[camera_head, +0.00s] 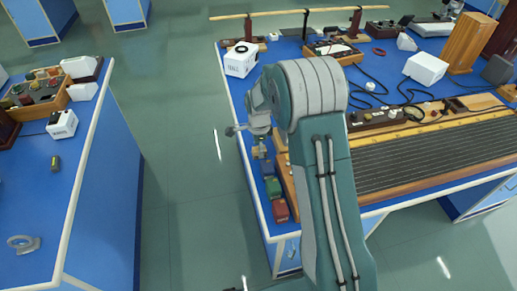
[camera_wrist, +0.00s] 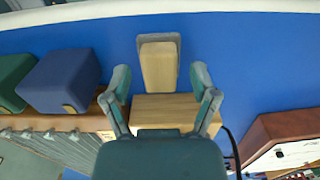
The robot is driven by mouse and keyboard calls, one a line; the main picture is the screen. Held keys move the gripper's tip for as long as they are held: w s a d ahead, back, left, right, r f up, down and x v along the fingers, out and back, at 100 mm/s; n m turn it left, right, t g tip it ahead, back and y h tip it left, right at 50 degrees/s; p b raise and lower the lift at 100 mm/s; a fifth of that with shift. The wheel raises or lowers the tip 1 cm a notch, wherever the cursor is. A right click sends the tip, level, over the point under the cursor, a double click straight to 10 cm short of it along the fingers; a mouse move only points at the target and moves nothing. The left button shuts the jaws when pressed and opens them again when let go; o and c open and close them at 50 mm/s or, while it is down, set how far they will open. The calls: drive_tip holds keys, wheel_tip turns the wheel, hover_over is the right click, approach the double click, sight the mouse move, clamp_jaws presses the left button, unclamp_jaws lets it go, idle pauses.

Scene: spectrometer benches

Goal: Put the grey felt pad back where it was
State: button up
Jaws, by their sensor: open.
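A small oblong piece with a pale wooden back and a grey rim and underside (camera_wrist: 159,66), which looks like the grey felt pad, lies on the blue bench top near its white edge in the wrist view. My gripper (camera_wrist: 160,82) is open and empty, its two fingers spread to either side of the pad's near end. I cannot tell how high the fingers are above it. In the head view my gripper (camera_head: 261,149) hangs over the left edge strip of the right bench, and the pad cannot be made out clearly there.
A pale wooden block (camera_wrist: 165,111) sits just below the pad. A blue block (camera_wrist: 62,80) and a green block (camera_wrist: 12,82) stand left; a brown-and-white device (camera_wrist: 284,140) and a cable lie right. A white box (camera_head: 241,59) stands farther back. Bare blue surface surrounds the pad's far end.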

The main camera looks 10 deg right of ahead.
drive_tip(key=s+r+n+t, duration=0.1)
drive_tip(key=s+r+n, duration=0.15)
drive_tip(key=r, duration=0.75)
drive_tip(key=s+r+n, duration=0.1)
drive_tip(key=s+r, duration=0.2)
drive_tip(key=r, duration=0.6)
drive_tip(key=s+r+n+t, duration=0.2)
drive_tip(key=s+n, duration=0.5)
drive_tip(key=s, duration=0.5)
drive_tip(key=s+r+n+t, duration=0.2)
drive_tip(key=s+r+n, duration=0.3)
drive_tip(key=s, duration=0.8)
drive_tip(key=shift+s+r+n+t, duration=0.25)
drive_tip(key=shift+s+n+t, duration=0.05)
drive_tip(key=shift+n, duration=0.95)
